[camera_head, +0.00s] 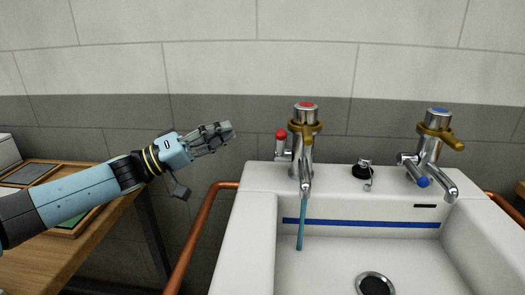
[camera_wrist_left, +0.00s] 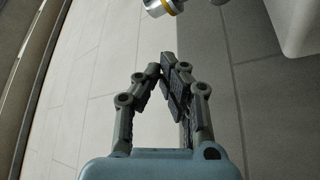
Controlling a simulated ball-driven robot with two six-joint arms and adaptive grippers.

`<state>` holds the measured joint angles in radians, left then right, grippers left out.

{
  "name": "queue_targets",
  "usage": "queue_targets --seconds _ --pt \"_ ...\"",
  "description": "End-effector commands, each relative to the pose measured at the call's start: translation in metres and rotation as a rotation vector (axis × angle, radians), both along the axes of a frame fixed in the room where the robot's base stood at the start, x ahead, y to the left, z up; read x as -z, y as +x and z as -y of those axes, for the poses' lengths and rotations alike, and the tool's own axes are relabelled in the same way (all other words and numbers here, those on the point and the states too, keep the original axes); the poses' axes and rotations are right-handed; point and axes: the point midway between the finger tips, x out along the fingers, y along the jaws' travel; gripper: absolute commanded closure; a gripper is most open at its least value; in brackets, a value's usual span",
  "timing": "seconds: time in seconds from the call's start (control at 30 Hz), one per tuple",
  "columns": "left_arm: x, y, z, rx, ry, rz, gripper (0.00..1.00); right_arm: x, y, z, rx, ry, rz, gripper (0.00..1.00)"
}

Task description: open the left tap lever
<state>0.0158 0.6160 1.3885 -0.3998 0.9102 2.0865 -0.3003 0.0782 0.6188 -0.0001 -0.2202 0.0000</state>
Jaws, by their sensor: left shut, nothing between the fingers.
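In the left wrist view the fingertips (camera_wrist_left: 168,62) meet. A chrome piece with a yellowish band at that view's top edge is cut off. My right gripper is out of view.
A white sink (camera_head: 258,205) with a drain (camera_head: 374,284) holds the taps. A right tap (camera_head: 430,150) with a blue-marked top stands beyond a black plug (camera_head: 362,170). A copper rail (camera_head: 196,235) runs along the sink's left side. A wooden table (camera_head: 112,222) is at left; a tiled wall stands behind.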

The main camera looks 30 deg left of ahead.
Motion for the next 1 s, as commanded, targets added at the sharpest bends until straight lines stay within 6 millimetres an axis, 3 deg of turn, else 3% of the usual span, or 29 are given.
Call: queue_targets --seconds 0.23,0.6,0.7,1.0 --pt "-0.009 0.018 0.015 0.000 -0.004 0.006 1.00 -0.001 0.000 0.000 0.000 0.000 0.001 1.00" --pt "-0.033 0.076 0.061 -0.001 -0.004 0.006 1.00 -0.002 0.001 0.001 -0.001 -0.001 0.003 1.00" --pt "-0.019 0.064 0.069 -0.001 -0.004 -0.003 1.00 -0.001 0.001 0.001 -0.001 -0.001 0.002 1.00" --pt "-0.007 0.050 0.081 -0.002 -0.002 0.002 1.00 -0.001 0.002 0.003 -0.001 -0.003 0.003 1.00"
